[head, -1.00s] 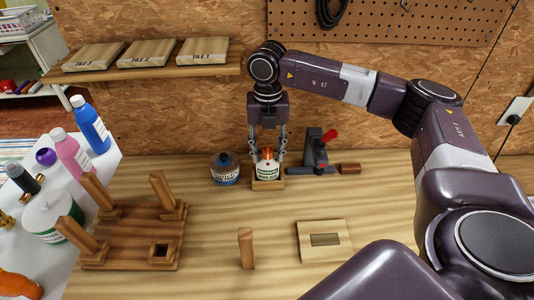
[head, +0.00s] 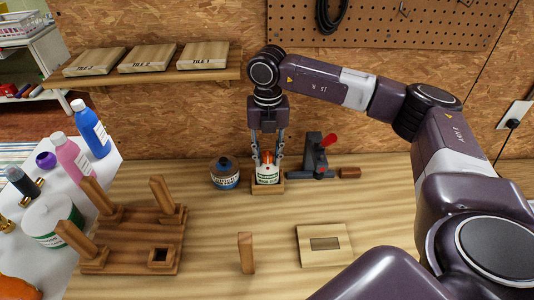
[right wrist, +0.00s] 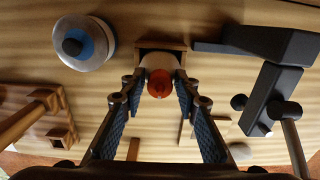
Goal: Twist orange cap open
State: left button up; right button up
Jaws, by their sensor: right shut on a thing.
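A small white glue bottle (head: 267,176) with a dark printed label and an orange cap (head: 267,157) stands upright in a small wooden holder (head: 267,189) near the back of the workbench. My right gripper (head: 267,160) points straight down over it, its two fingers shut on the orange cap from left and right. In the right wrist view the orange cap (right wrist: 160,83) lies between the fingertips, with the wooden holder (right wrist: 148,43) behind it. The fingers partly hide the cap in the head view. My left gripper is out of view.
A dark clamp-like tool (head: 314,158) with a red handle is close right.

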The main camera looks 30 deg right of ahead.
jog(key=n, duration=0.3)
jog(key=shift+f+b, duration=0.15)
jog(key=shift+b, duration=0.2)
jog(key=shift+c, duration=0.2)
jog(key=shift+s+n, duration=0.1)
jog(key=shift+n, duration=1)
jog(key=shift+n, duration=0.6)
jog(key=n+b, duration=0.1)
jog(key=n, duration=0.2)
jog(key=shift+s, duration=0.1)
jog(key=shift+c, duration=0.2)
jog(key=shift+n, duration=0.4)
jog(key=shift+f, duration=0.1)
jog(key=n, duration=0.2)
jog(key=shift+n+b, duration=0.4)
jog(key=shift+c, duration=0.2)
jog(key=shift+a+n, duration=0.1)
jog(key=shift+n, duration=1.1)
jog(key=shift+c, duration=0.3)
